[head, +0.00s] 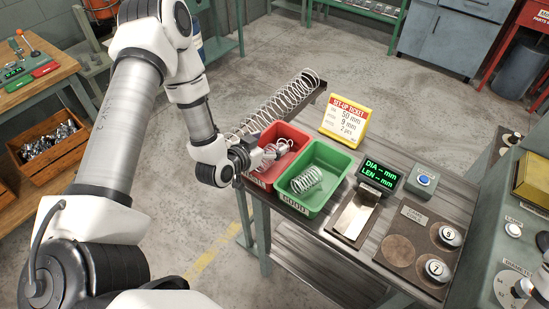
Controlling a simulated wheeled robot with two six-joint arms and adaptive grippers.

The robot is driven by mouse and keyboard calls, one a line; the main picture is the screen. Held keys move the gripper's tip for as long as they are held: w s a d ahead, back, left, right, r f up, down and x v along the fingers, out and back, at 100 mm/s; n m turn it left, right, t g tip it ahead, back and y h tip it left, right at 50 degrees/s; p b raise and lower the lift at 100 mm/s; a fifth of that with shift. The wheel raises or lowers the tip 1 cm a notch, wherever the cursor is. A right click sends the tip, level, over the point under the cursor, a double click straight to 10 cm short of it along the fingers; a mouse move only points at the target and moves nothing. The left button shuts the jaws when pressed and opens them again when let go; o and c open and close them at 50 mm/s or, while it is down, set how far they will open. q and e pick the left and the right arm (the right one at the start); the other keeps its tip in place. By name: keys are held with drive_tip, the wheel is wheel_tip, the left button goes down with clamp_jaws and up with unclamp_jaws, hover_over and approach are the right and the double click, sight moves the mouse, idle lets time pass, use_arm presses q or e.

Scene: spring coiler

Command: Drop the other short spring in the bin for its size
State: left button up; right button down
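My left gripper (268,150) reaches in from the left, low over the red bin (259,180). A wire spring (271,154) shows at its fingers, over or in the red bin. I cannot tell whether the fingers are closed on it. A short spring (307,180) lies inside the green bin (322,207), marked GOOD, just right of the red bin. A long coiled spring (288,99) lies along a dark trough behind the bins. My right gripper is not in view.
A yellow set-up ticket (344,118) stands behind the green bin. Marked knobs (437,270) sit at the right. A wooden crate (50,153) stands at left.

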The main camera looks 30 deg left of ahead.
use_arm(q)
drive_tip(key=v, duration=0.7)
drive_tip(key=shift+s, duration=0.2)
drive_tip(key=shift+r, duration=0.1)
idle(0.3)
